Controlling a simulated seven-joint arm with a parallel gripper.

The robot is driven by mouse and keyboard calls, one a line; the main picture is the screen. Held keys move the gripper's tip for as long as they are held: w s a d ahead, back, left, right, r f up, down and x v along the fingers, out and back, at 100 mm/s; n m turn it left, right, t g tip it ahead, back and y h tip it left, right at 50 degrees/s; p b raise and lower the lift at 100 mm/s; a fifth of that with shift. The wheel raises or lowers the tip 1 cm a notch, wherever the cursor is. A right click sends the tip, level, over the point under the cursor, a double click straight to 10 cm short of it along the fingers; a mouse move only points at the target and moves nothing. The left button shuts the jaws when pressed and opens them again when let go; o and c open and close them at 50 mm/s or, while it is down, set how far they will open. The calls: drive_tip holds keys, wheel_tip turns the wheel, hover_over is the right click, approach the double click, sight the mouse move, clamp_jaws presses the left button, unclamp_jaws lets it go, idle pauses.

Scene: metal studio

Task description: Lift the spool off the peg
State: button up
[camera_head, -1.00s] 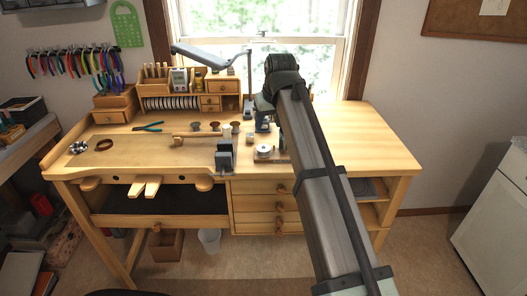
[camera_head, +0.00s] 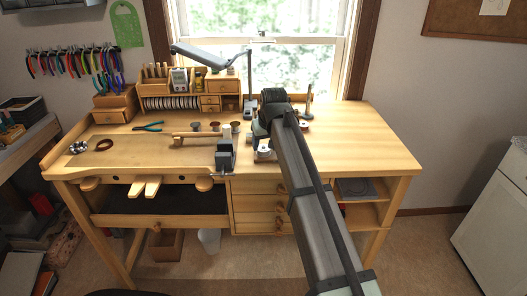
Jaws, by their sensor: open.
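My gripper (camera_head: 261,142) points down from the dark wrist, close over or beside the pale thing. The fingers are small and partly hidden by my arm; they are open, and nothing shows held between them. I cannot tell whether they touch the pale thing.
The dark grey vise block (camera_head: 225,155) stands close to the left at the bench's front edge. Several small cups or spools stand behind it. A small stand (camera_head: 308,100) is behind my arm to the right. The bench top (camera_head: 365,140) at the right is clear.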

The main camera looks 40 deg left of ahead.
drive_tip(key=shift+x, duration=1.1)
drive_tip(key=shift+c, duration=0.2)
drive_tip(key=c, duration=0.8)
